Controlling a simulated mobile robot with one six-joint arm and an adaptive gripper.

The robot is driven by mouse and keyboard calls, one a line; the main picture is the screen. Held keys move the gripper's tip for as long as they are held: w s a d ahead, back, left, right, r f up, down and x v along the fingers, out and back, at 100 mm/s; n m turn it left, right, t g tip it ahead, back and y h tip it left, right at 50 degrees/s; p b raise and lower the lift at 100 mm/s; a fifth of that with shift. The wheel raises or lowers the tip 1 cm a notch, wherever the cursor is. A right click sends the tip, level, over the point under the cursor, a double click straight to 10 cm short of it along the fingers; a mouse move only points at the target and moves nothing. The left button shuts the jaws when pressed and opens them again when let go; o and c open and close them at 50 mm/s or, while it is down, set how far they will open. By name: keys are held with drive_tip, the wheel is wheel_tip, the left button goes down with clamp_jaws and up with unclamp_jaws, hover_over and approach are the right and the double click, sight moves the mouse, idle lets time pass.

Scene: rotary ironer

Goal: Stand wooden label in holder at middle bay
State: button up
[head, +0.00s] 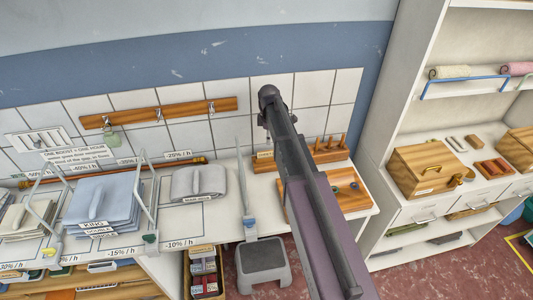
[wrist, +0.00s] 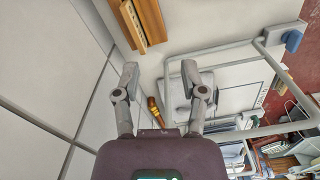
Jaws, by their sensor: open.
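My gripper (wrist: 161,70) is open and empty in the wrist view, its two fingers apart above the white worktop. In the head view my arm hides it. A pale strip, probably the wooden label (wrist: 132,26), lies along a brown wooden block (wrist: 150,18) just beyond the fingertips. In the head view a small pale tag (head: 264,154) shows at the block (head: 263,166), partly behind my arm. I cannot pick out the middle bay's holder with certainty. Wire dividers (head: 148,205) with coloured clips at the front mark off the bays.
An orange-tipped rod (wrist: 154,108) lies below and between my fingers. A wire frame (wrist: 255,50) stands close to the right finger. Folded linen (head: 198,182) and a blue stack (head: 105,200) lie on the worktop. A grey step stool (head: 263,262) stands in front.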

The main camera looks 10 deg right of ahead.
sight(267, 151)
drive_tip(key=w+n, duration=0.1)
drive_tip(key=w, duration=0.1)
drive_tip(key=w+r+n, duration=0.1)
drive_tip(key=w, duration=0.1)
drive_tip(key=shift+w+n+p, duration=0.1)
drive_tip(key=shift+n+p, duration=0.2)
wheel_tip(267, 151, down, 9)
drive_tip(key=b, duration=0.8)
drive_tip(key=shift+r+b, duration=0.2)
drive_tip(key=shift+b, duration=0.1)
drive_tip(key=shift+f, duration=0.1)
drive_tip(key=shift+d+f+b, duration=0.15)
drive_tip(key=shift+f+b, duration=2.35)
drive_tip(key=shift+b, duration=0.1)
clamp_jaws()
